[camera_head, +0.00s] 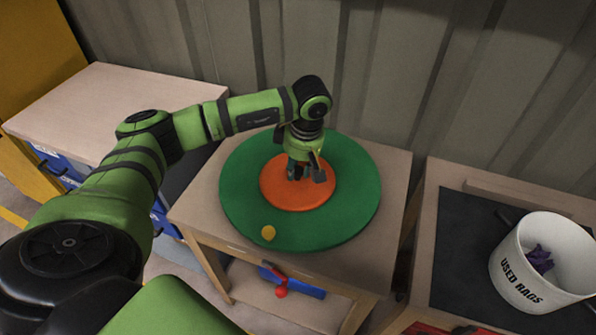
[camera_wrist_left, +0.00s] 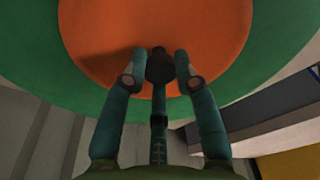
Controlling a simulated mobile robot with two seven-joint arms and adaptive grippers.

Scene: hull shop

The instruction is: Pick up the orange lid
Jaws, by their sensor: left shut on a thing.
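The orange lid (camera_head: 312,196) is a round disc over the middle of a larger green disc (camera_head: 350,215) on a small wooden table. In the left wrist view the orange lid (camera_wrist_left: 110,35) fills the top, with a dark round knob (camera_wrist_left: 160,68) at its middle. My left gripper (camera_head: 300,174) points down over the lid's centre. Whether the lid is clear of the green disc I cannot tell. My right gripper is in neither view.
A small yellow round thing (camera_head: 268,233) lies on the green disc near its front edge. A white bucket marked "USED RAGS" (camera_head: 523,285) stands on the dark-topped bench at right. A corrugated wall (camera_head: 400,80) rises behind. A red-handled tool (camera_head: 281,291) lies on the table's lower shelf.

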